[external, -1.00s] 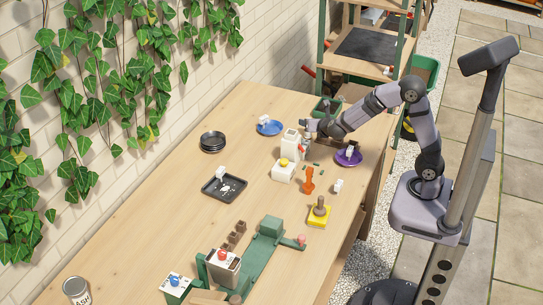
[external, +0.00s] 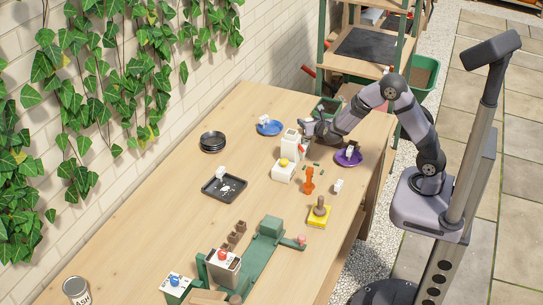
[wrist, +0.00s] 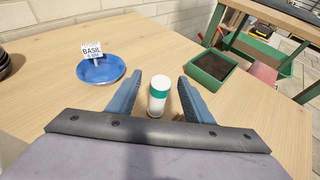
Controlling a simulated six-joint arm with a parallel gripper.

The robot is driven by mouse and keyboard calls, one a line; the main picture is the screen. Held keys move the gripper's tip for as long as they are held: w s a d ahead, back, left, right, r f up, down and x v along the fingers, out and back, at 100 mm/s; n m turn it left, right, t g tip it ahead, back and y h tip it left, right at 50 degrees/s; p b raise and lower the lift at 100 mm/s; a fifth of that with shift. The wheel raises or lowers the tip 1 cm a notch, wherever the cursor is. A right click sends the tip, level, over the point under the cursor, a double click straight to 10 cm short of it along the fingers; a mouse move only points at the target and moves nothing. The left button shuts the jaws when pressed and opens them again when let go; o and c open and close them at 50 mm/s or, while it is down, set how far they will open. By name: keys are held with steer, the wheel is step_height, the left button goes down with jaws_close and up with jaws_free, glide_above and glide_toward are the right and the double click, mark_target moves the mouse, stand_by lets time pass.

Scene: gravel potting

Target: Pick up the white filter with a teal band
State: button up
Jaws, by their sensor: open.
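The white filter with a teal band (wrist: 157,104) stands upright on the wooden table in the wrist view. It is a small white cylinder with a teal ring around its upper part. My gripper (wrist: 158,92) is open, with one finger on each side of the filter and a visible gap on both sides. Nothing is held. In the external view my gripper (external: 309,127) is low over the table's far end, beside the white box-shaped dispenser (external: 291,147). The filter is hidden there.
A blue saucer (wrist: 112,74) with a basil label is left of my gripper, and a green planter tray (wrist: 208,78) is to the right. A purple saucer (external: 342,161), orange piece (external: 308,181) and black tray (external: 211,194) stand nearer.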

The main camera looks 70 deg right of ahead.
steer(key=shift+p+x, duration=0.6)
steer(key=shift+x, duration=1.95)
steer(key=shift+s, duration=0.1)
jaws_close()
steer(key=shift+r, duration=0.1)
